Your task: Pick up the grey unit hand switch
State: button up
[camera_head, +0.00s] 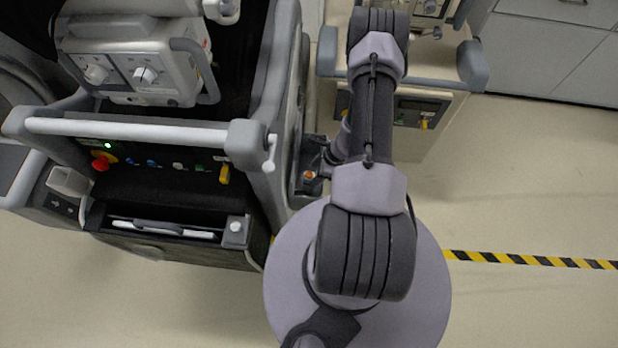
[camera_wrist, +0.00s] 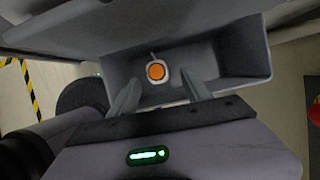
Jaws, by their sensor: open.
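The hand switch (camera_wrist: 157,71) shows as an orange button in a pale ring, with a thin light cord or pin behind it. It sits inside an open grey holder (camera_wrist: 225,62). In the head view the orange top (camera_head: 309,175) shows in the dark holder (camera_head: 312,189) at the right side of the grey cart (camera_head: 285,110). My gripper (camera_wrist: 158,92) is open and empty. Its two fingertips reach over the holder's near side, one at each side of the switch, apart from it in the picture. The switch's lower body is hidden.
The grey cart has a white handle bar (camera_head: 130,130) and a control panel. A beige cart (camera_head: 440,75) stands close to its right, behind my arm. A yellow and black floor stripe (camera_head: 540,261) runs along the right. The floor at lower right is clear.

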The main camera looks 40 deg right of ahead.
aim_at(311, 175)
jog(key=b+x, duration=0.1)
jog(key=x, duration=0.1)
jog(key=b+x, duration=0.1)
jog(key=x, duration=0.1)
jog(key=shift+w+a+f, duration=0.15)
jog(key=shift+a+f, duration=0.1)
jog(key=shift+a, duration=0.05)
jog(key=shift+r, duration=0.15)
jog(key=shift+c, duration=0.3)
grip_shut()
jog(key=shift+r, duration=0.1)
notch_tip(311, 175, up, 28)
jog(key=p, duration=1.1)
jog(key=shift+p, duration=0.4)
